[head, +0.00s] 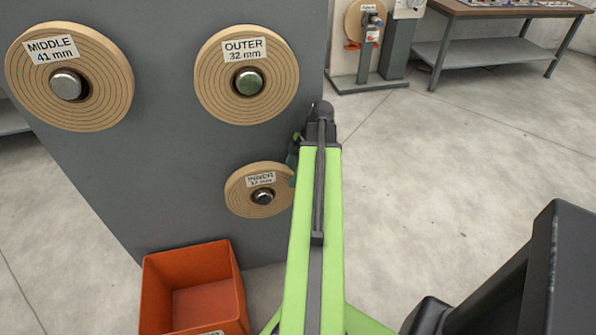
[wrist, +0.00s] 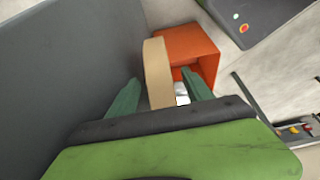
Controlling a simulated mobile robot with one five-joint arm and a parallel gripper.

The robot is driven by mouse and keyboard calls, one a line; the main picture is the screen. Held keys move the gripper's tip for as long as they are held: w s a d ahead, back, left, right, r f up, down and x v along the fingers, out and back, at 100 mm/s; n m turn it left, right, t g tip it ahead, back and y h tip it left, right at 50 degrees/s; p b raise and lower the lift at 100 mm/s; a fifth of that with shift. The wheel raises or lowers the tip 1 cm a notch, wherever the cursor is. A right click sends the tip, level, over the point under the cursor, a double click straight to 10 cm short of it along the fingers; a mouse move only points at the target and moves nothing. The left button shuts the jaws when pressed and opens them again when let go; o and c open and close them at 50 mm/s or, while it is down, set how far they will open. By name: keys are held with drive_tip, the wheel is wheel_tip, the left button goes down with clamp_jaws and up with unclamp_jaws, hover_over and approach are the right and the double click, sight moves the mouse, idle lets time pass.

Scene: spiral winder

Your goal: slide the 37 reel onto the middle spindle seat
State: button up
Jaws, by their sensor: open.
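The reel labelled INNER (head: 262,200) hangs on a peg low on the grey panel; its small number looks like 37 mm. It shows edge-on in the wrist view (wrist: 157,72). My gripper (wrist: 160,76) is open, its green fingers on either side of this reel's near rim, with gaps showing. In the head view the fingers are mostly hidden behind my arm, at the reel's right edge. A stand at the back (head: 366,40) carries a wooden reel (head: 354,22) on a spindle; its seats are too small to tell apart.
Reels labelled MIDDLE 41 mm (head: 105,85) and OUTER 32 mm (head: 215,85) hang higher on the grey panel (head: 160,160). An orange bin (head: 160,290) stands below, also in the wrist view (wrist: 205,55). A workbench (head: 490,10) is at the back right. The floor between is clear.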

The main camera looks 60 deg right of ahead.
sight(287, 182)
drive_tip(key=b+x, duration=0.3)
drive_tip(key=x, duration=0.1)
drive_tip(key=shift+a+f, duration=0.1)
drive_tip(key=shift+f, duration=0.3)
drive_tip(key=shift+w, duration=0.1)
clamp_jaws()
idle(0.9)
drive_tip(key=c, duration=0.6)
unclamp_jaws()
drive_tip(key=shift+c, duration=0.2)
clamp_jaws()
drive_tip(key=shift+r, duration=0.1)
